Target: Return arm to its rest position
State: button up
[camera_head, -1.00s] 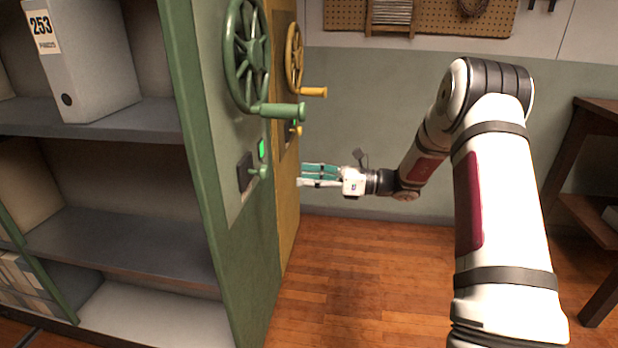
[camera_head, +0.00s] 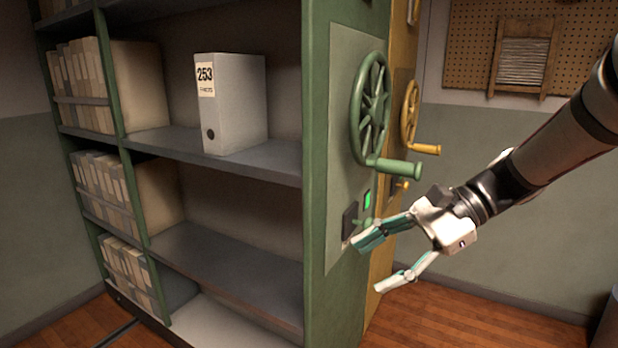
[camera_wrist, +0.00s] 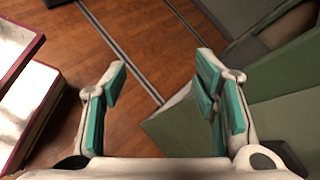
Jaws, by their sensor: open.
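My gripper (camera_head: 378,262) is open and empty, with teal pads on its white fingers. In the head view it is in front of the green shelf unit's end panel (camera_head: 345,120), below the green handwheel (camera_head: 371,112). The gap to the panel cannot be told exactly. My arm comes in from the right edge of the head view, and its upper part is out of frame. In the wrist view my gripper (camera_wrist: 158,85) points down over the wooden floor and rails, with nothing between the fingers.
A grey binder marked 253 (camera_head: 232,105) stands on the upper shelf. A yellow handwheel (camera_head: 410,115) is on the unit behind. A small green light (camera_head: 367,199) glows on the end panel. Wooden floor (camera_head: 470,325) is open at the lower right. A pegboard (camera_head: 480,50) hangs on the wall.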

jog(key=s+n+g+h, duration=0.1)
jog(key=s+n+h, duration=0.55)
jog(key=s, duration=1.05)
jog(key=s+d+f+n+t+h, duration=0.25)
jog(key=s+d+n+h, duration=0.3)
jog(key=s+d, duration=0.4)
notch_tip(320, 180, up, 29)
jog(key=s+a+t+p, duration=0.1)
jog(key=t+p, duration=0.2)
jog(key=p, duration=2.4)
jog(key=shift+a+f+n+y, duration=0.2)
jog(key=shift+n+y, duration=0.1)
jog(key=shift+y, duration=0.1)
